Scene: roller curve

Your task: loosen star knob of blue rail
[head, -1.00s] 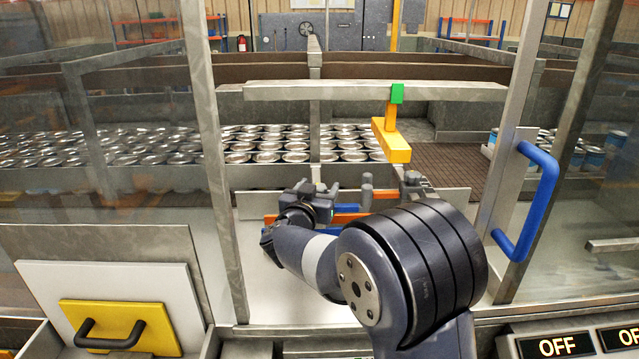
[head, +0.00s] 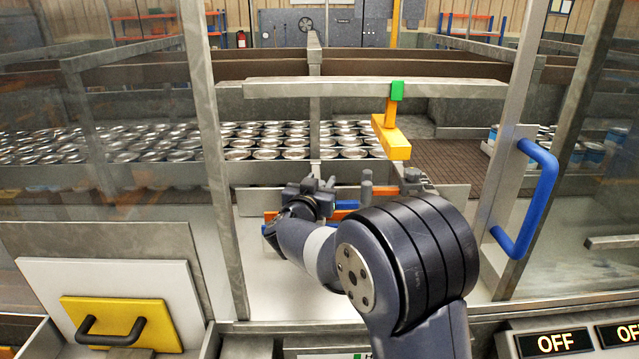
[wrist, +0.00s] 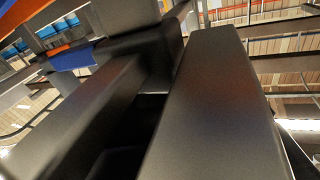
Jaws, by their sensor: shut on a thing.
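My gripper (head: 322,187) is in the middle of the head view, low over the guide rails inside the open guard. A short piece of the blue rail (head: 347,204) shows just right of it; the blue rail also shows at the upper left of the wrist view (wrist: 74,57). In the wrist view, my two dark fingers (wrist: 160,85) are shut on a dark knob (wrist: 145,45), which looks like the star knob. Its star shape is mostly hidden by the fingers. In the head view the knob cannot be told apart from my gripper.
An orange rail (head: 345,216) runs beside the blue one, with grey posts (head: 366,188) to the right. A yellow block (head: 391,138) hangs from a crossbar (head: 375,90). Rows of cans (head: 290,140) stand behind. A guard door with a blue handle (head: 527,200) is at right.

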